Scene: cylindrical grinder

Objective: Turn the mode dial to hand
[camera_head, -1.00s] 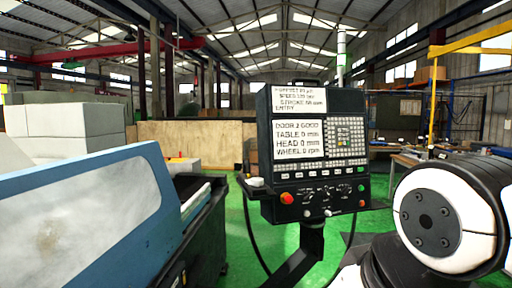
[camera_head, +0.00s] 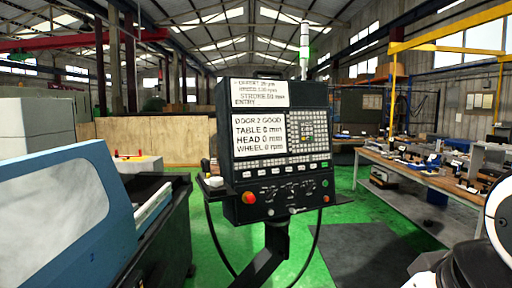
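My gripper is not in view; only part of my arm shows at the right edge.
The blue-framed grinder door (camera_head: 62,208) and a dark machine bed (camera_head: 150,225) stand at the left. A workbench (camera_head: 425,182) with tools is at the right. A dark mat (camera_head: 375,248) lies on the green floor. A cable hangs below the panel.

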